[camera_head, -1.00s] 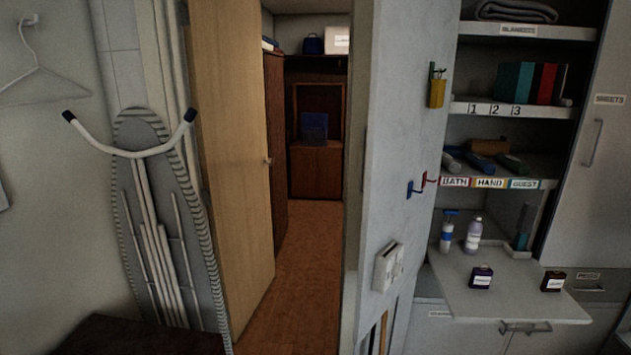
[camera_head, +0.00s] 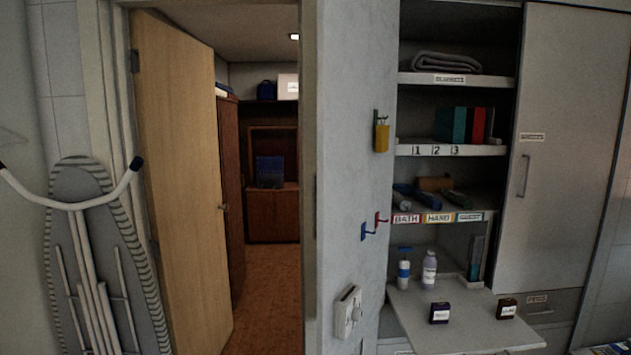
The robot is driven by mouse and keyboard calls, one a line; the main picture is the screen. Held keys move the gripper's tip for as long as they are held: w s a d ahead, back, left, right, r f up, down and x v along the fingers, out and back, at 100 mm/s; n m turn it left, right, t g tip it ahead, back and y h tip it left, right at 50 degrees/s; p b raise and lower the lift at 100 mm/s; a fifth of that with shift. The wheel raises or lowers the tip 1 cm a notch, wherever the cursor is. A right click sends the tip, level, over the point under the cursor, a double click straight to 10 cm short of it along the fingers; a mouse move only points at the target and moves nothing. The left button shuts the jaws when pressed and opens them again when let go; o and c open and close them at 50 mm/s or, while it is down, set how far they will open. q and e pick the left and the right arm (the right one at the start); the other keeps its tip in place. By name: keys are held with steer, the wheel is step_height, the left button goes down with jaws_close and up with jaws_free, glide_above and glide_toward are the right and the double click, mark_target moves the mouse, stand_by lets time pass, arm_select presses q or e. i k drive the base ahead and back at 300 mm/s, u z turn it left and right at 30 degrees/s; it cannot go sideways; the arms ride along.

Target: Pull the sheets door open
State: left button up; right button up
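The sheets door (camera_head: 568,150) is a tall pale grey panel at the right of the shelves, and it looks shut. Its small label (camera_head: 532,137) sits high on the left part, too blurred to read now. A vertical bar handle (camera_head: 524,176) is below the label, near the door's left edge. Neither of my grippers shows in the head view.
Open shelves left of the door hold a folded blanket (camera_head: 446,63), books (camera_head: 465,124) and rolled towels. A fold-down shelf (camera_head: 455,320) juts out below, with bottles and two small dark boxes. An ironing board (camera_head: 95,265) leans left of an open wooden door (camera_head: 185,180).

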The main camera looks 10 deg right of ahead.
mark_target(572, 67)
steer(key=z, duration=2.2)
steer(key=i, duration=2.15)
steer(key=u, duration=0.2)
